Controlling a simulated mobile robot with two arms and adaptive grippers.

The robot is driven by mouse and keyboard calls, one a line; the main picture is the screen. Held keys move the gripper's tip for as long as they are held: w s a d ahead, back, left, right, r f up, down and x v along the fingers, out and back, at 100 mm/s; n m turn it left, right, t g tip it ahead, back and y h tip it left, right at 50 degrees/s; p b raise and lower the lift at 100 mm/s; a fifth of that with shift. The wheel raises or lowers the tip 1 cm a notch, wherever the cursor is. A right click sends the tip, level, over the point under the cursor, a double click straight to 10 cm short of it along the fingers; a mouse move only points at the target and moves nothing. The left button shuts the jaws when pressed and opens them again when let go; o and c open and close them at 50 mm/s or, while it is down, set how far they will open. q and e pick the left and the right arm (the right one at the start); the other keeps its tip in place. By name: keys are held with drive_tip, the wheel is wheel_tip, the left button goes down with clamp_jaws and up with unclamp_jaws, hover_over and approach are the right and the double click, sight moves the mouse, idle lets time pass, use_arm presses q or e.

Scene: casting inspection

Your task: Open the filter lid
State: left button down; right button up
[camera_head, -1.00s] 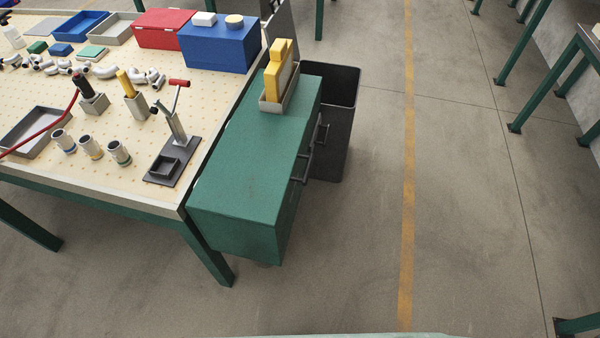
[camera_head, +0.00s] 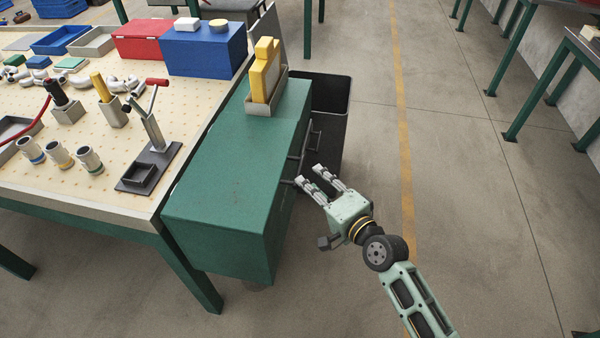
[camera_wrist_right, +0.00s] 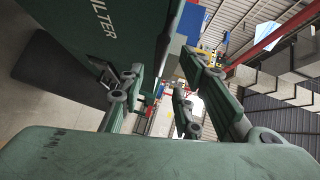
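The green cabinet (camera_head: 235,165) stands at the right end of the workbench. Dark handle-like bars (camera_head: 306,142) show on its right side. My right gripper (camera_head: 308,175) is beside that side, low and near the bars, with its two fingers apart and nothing between them. In the right wrist view, a dark green panel (camera_wrist_right: 105,45) with white lettering ending in "ILTER" fills the upper left. The open fingers (camera_wrist_right: 155,95) are in front of it there. I cannot tell whether a finger touches a bar. No open lid is visible. My left gripper is not in view.
A yellow object in a grey holder (camera_head: 261,107) stands on the cabinet top. A black bin (camera_head: 335,94) stands behind the cabinet. The workbench (camera_head: 100,195) at left holds cups, a lever stand (camera_head: 150,150) and boxes. Floor right of the cabinet is clear.

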sight(300, 169)
drive_tip(key=x, duration=0.7)
drive_tip(key=shift+a, duration=0.1)
drive_tip(key=shift+c, duration=0.4)
drive_tip(key=shift+f, duration=0.1)
clamp_jaws()
drive_tip(key=shift+f, duration=0.1)
